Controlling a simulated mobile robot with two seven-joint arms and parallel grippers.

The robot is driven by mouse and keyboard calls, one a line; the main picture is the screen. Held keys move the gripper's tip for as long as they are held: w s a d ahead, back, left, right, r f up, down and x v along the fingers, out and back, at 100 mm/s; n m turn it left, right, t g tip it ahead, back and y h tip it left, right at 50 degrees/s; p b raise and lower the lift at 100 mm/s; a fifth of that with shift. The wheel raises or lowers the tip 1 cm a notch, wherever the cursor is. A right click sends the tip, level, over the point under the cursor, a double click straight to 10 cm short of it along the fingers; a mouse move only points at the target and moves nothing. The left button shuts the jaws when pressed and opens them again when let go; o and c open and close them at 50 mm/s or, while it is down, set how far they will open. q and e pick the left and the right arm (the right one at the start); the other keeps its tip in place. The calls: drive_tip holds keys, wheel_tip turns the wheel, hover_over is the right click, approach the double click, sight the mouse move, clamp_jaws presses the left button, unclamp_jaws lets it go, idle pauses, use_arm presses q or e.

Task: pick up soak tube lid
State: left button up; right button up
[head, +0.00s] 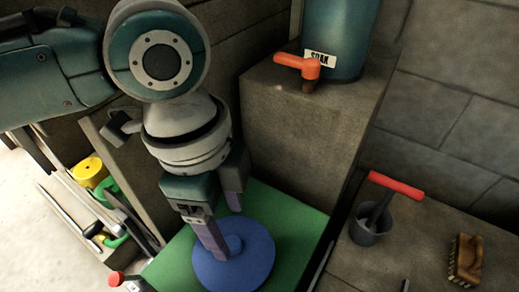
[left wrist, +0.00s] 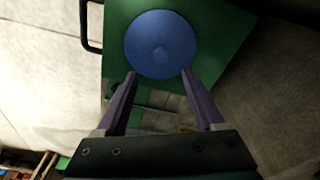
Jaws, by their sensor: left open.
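The soak tube lid is a round blue disc (head: 255,265) with a small raised knob in its middle. It lies flat on a green surface (head: 185,262); the lid also shows in the left wrist view (left wrist: 160,28), ahead of the fingertips. My left gripper (head: 228,228) points down over the lid with its purple fingers open and empty. In the left wrist view the fingers (left wrist: 158,73) are spread, and the knob shows between and beyond their tips. I cannot tell whether a fingertip touches the lid. My right gripper is not in view.
A teal tube (head: 345,40) labelled SOAK with an orange tap (head: 300,66) stands on a stone block (head: 300,125). A grey bucket (head: 371,224), a red-handled tool (head: 396,185) and a brush (head: 465,260) are at right. Yellow and green items (head: 90,172) sit at left.

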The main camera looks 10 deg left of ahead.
sight(231, 243)
use_arm(q)
drive_tip(key=shift+f+b, duration=0.45)
drive_tip(key=shift+f, duration=0.3)
wheel_tip(231, 243, down, 4)
drive_tip(key=b, duration=0.4)
drive_tip(key=shift+a+f, duration=0.1)
drive_tip(key=shift+f, duration=0.05)
drive_tip(key=shift+c, duration=0.2)
clamp_jaws()
